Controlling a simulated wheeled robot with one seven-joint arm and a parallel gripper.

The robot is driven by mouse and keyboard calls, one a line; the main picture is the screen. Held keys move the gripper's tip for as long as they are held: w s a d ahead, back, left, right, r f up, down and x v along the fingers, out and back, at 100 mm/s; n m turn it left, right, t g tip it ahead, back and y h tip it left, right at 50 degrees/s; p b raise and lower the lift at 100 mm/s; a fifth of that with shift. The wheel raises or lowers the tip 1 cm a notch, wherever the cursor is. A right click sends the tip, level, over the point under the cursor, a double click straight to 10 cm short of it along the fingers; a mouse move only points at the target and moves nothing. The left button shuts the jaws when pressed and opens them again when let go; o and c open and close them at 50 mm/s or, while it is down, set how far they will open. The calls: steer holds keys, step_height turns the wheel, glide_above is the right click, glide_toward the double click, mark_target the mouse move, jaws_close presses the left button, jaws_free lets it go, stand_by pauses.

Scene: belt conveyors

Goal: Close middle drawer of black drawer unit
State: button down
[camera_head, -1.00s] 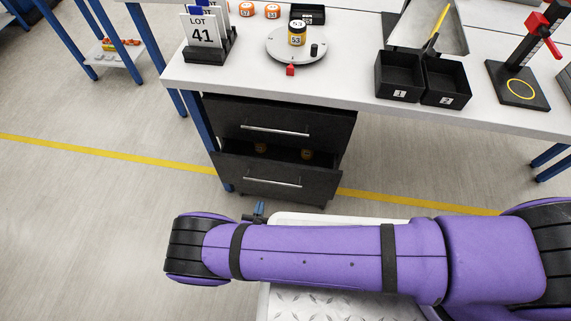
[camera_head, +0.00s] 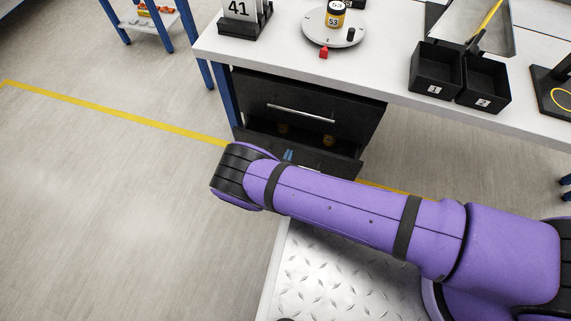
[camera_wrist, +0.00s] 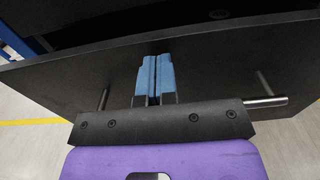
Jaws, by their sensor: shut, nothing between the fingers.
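The black drawer unit (camera_head: 345,92) stands under the white table. Its upper drawer is shut, with a silver handle (camera_head: 300,113). The drawer below, the middle drawer (camera_head: 335,163), stands open, with small orange-labelled items inside. My gripper (camera_head: 288,155) is at this drawer's front, its blue fingers pressed together and empty. In the wrist view, the fingers (camera_wrist: 155,75) point at the black drawer front (camera_wrist: 215,65), above its handle bar (camera_wrist: 266,102). Most of the bar is hidden behind my gripper. I cannot tell whether the fingertips touch the front.
The white tabletop (camera_head: 385,75) overhangs the unit, with a turntable (camera_head: 333,30) and two black bins (camera_head: 435,70) on it. A blue table leg (camera_head: 226,97) stands close to the unit's left. Open floor (camera_head: 110,190) lies to the left.

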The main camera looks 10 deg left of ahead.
steer(key=shift+w, duration=0.4)
steer(key=shift+w, duration=0.1)
steer(key=w, duration=0.8)
steer(key=shift+w+d, duration=0.35)
steer(key=shift+r, duration=0.15)
